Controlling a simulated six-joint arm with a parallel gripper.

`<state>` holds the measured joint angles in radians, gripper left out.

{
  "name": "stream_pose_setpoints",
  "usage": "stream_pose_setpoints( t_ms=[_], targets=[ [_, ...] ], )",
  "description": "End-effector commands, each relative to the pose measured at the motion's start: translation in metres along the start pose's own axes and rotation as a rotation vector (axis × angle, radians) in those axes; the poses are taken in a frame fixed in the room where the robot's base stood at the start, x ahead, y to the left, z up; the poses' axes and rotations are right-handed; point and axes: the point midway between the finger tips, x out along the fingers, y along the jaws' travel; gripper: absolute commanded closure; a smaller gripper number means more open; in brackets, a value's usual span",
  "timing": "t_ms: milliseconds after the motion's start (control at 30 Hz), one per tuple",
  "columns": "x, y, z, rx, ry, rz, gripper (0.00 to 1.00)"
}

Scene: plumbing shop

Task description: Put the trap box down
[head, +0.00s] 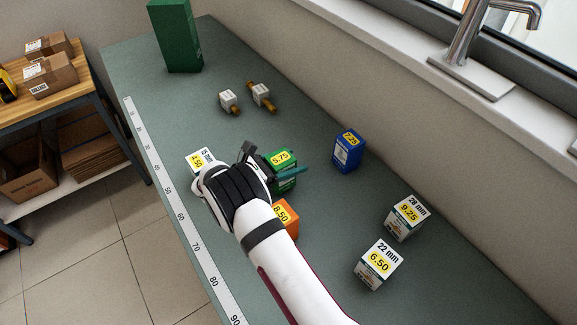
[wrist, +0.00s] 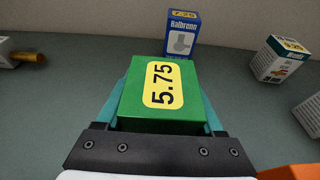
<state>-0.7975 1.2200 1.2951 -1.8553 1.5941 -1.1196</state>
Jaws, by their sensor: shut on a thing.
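My gripper (head: 278,168) is shut on a green box with a yellow 5.75 label (head: 284,157), over the middle of the grey-green counter. In the wrist view the green box (wrist: 190,85) sits between the teal fingers of my gripper (wrist: 164,106), its labelled face toward the camera. No other box in view is clearly in the grip. My gripper hides part of the box's lower side, and I cannot tell whether it touches the counter.
A blue box (head: 348,151) stands to the right, an orange box (head: 285,217) and a white box (head: 201,158) close to my gripper. Two white boxes (head: 406,218) (head: 379,264) stand at the lower right. Two brass-ended valves (head: 229,102) (head: 262,96) and a tall green box (head: 177,38) are farther back.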

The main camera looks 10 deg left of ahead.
Motion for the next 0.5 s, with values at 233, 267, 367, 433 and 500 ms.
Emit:
stream_pose_setpoints(
  t_ms=[233, 267, 367, 433, 500],
  targets=[
    [0.002, -0.021, 0.043, 0.001, 0.0, -0.004, 1.0],
    [0.005, -0.026, 0.049, 0.0, 0.0, -0.003, 1.0],
    [0.014, -0.046, 0.066, 0.001, 0.0, -0.003, 1.0],
    [0.02, -0.06, 0.079, 0.001, 0.0, -0.003, 1.0],
    [0.026, -0.072, 0.09, 0.001, 0.0, -0.003, 1.0]
  ],
)
